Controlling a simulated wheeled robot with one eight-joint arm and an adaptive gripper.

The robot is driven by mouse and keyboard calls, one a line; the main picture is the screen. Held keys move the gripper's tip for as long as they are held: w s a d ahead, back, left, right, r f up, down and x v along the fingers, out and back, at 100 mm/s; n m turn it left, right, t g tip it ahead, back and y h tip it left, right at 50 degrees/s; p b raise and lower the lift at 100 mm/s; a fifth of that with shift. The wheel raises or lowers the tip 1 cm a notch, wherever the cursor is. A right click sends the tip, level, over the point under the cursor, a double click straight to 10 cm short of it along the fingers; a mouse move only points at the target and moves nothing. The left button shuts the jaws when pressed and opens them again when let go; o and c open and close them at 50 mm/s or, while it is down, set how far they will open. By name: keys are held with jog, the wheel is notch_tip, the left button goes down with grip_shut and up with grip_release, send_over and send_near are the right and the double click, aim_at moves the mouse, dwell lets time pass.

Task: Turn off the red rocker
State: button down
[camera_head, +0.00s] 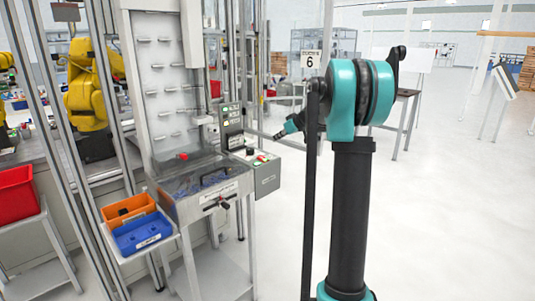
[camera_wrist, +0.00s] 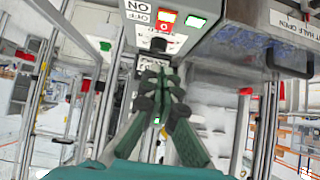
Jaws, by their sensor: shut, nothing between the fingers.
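The red rocker (camera_wrist: 165,18) shows lit at the top of the wrist view, on a pale control box beside upside-down ON and OFF lettering. In the head view the small red rocker (camera_head: 261,158) is on top of the grey control box (camera_head: 266,180). A green-lit piece (camera_wrist: 195,21) is beside it in the wrist view. A black knob (camera_wrist: 158,45) is between the rocker and my fingertips. My gripper (camera_wrist: 160,76) is shut and empty, apart from the rocker. In the head view my gripper (camera_head: 279,136) is up and to the right of the box.
A machine with a clear-topped tray (camera_head: 205,180) adjoins the box on the left. Blue (camera_head: 143,232) and orange (camera_head: 128,209) bins stand further left. An upright panel with buttons (camera_head: 231,120) rises behind the box. The floor at right is open.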

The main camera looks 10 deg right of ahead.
send_over(261, 157)
jog(key=s+d, duration=0.2)
jog(key=f, duration=0.6)
jog(key=shift+s+a, duration=0.2)
jog(key=f, duration=0.3)
jog(key=shift+w+a+f, duration=0.1)
jog(key=shift+w+a, duration=0.05)
jog(key=shift+w, duration=0.1)
jog(key=shift+f, duration=0.5)
jog(key=shift+w+a+f, duration=0.1)
jog(key=shift+a+f, duration=0.05)
jog(key=shift+f, duration=0.1)
jog(key=shift+w+a+r, duration=0.15)
jog(key=shift+w+a, duration=0.3)
jog(key=shift+w, duration=0.25)
